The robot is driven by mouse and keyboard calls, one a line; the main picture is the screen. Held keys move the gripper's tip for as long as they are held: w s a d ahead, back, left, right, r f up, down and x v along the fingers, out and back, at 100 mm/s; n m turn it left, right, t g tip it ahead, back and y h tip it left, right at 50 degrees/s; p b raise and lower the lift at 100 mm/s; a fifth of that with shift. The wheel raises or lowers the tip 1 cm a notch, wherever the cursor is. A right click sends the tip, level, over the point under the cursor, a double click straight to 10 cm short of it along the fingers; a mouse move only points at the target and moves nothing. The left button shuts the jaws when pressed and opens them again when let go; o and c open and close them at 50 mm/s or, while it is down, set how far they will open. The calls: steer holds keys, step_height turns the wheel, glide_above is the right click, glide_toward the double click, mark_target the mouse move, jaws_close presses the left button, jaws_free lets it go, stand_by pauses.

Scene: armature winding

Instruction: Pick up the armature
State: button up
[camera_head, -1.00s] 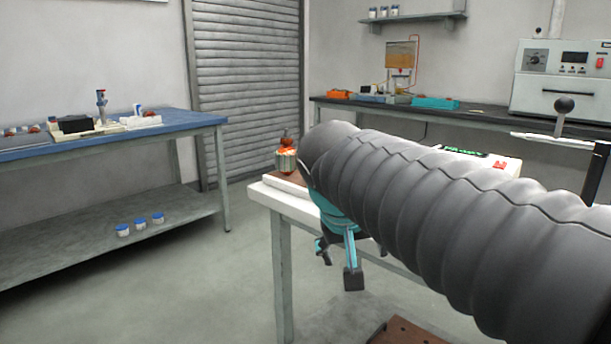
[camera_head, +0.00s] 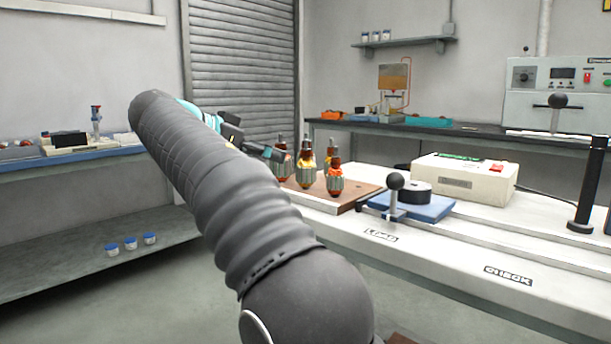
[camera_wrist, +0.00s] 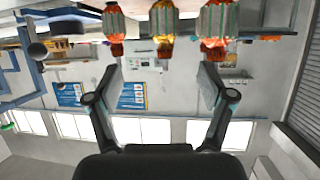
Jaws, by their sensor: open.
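Several armatures with dark shafts and ribbed metal cores stand upright on a brown board (camera_head: 362,191) on the white bench. In the head view I see one with orange windings at the left (camera_head: 284,165), a yellow one (camera_head: 306,177) and an orange-red one at the front (camera_head: 335,184). My gripper (camera_head: 254,138) is open and empty, just left of them. In the wrist view, which is upside down, three armatures line the top edge: orange (camera_wrist: 114,24), yellow (camera_wrist: 163,20) and orange (camera_wrist: 213,22). My gripper (camera_wrist: 160,80) is apart from them.
A blue fixture (camera_head: 425,208) with a black roll and a knobbed lever (camera_head: 396,190) stands right of the board. Behind it is a white box (camera_head: 465,178). A black post (camera_head: 585,190) stands at the right. The bench front is clear.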

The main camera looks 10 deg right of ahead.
mark_target(302, 154)
steer(key=b+x, duration=0.1)
steer(key=x, duration=0.6)
steer(key=shift+w+d+f, duration=0.1)
steer(key=shift+d+f, duration=0.05)
steer(key=shift+d, duration=0.15)
steer(key=shift+w+a+f+b+x, duration=0.1)
steer(key=shift+f+b+x, duration=0.05)
steer(key=shift+x, duration=0.75)
steer(key=shift+w+a+f+b+x, duration=0.1)
steer(key=shift+f+b+x, duration=0.1)
steer(key=shift+x, duration=0.7)
steer(key=shift+a+f+b+x, duration=0.1)
steer(key=shift+a+b+x, duration=0.05)
steer(key=shift+x, duration=0.7)
jaws_close()
steer(key=shift+r, duration=0.15)
steer(key=shift+r+p, duration=0.3)
steer(key=shift+r, duration=0.2)
step_height(302, 154, up, 2)
steer(key=shift+r+p, duration=0.15)
steer(key=shift+p, duration=0.35)
steer(key=s+a, duration=0.4)
steer(key=a, duration=0.4)
steer(key=s+a, duration=0.4)
steer(key=a, duration=0.3)
steer(key=shift+s+a, duration=0.35)
